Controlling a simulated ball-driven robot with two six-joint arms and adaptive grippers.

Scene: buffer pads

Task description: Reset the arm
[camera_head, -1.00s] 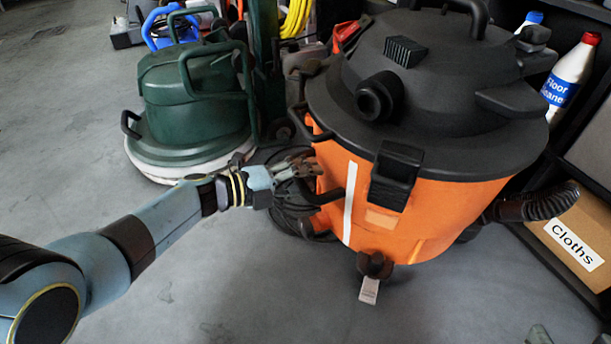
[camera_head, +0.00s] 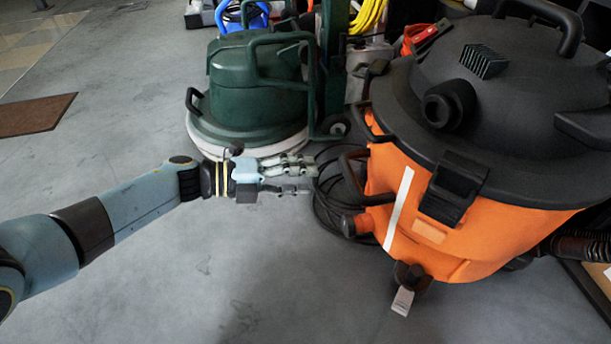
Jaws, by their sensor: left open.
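My left arm (camera_head: 140,205) comes in from the left, stretched out over the grey floor. My left gripper (camera_head: 308,175) is open and empty, its fingers pointing right. It appears just left of the black cable coil and in front of the green floor machine. The orange and black vacuum (camera_head: 430,205) stands to its right, with a visible gap to the fingertips. My right gripper is out of view.
The green floor machine (camera_head: 250,85) stands behind the gripper. A black cable coil (camera_head: 335,200) lies beside the vacuum. A brown mat (camera_head: 35,115) is at the far left. Open floor (camera_head: 240,280) lies in front and to the left.

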